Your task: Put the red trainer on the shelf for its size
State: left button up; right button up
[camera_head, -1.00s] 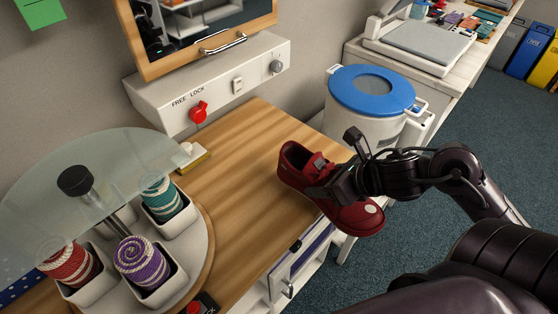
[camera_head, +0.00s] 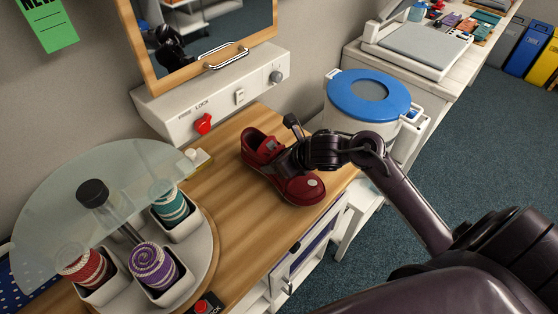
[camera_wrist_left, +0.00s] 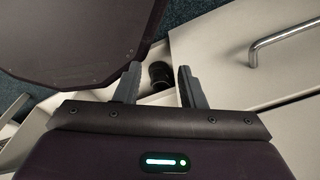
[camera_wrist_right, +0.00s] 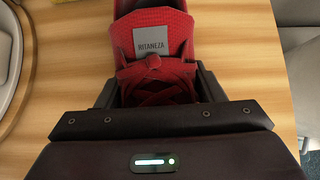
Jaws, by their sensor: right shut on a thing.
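The red trainer (camera_head: 282,172) is at the right part of the wooden bench top (camera_head: 225,190), its toe toward the front right edge. My right gripper (camera_wrist_right: 155,90) is shut on the trainer across its laced part, and its tongue label reads RITANEZA in the right wrist view. I cannot tell whether the sole touches the wood. My left gripper (camera_wrist_left: 158,90) is open and empty near white furniture with a metal handle (camera_wrist_left: 292,32); it is outside the head view. A white shelf unit (camera_head: 287,273) shows under the bench, largely hidden.
A round carousel with a glass top (camera_head: 90,190) and colored rolls in white cups stands at the left. A wood-framed mirror (camera_head: 200,35) is above the white panel with the red lock knob (camera_head: 203,123). A blue-lidded bin (camera_head: 370,95) stands behind the trainer.

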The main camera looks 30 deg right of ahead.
jog(key=shift+f, duration=0.75)
jog(key=shift+f, duration=0.2)
jog(key=o, duration=1.3)
jog(key=shift+r, duration=0.1)
jog(key=shift+c, duration=0.2)
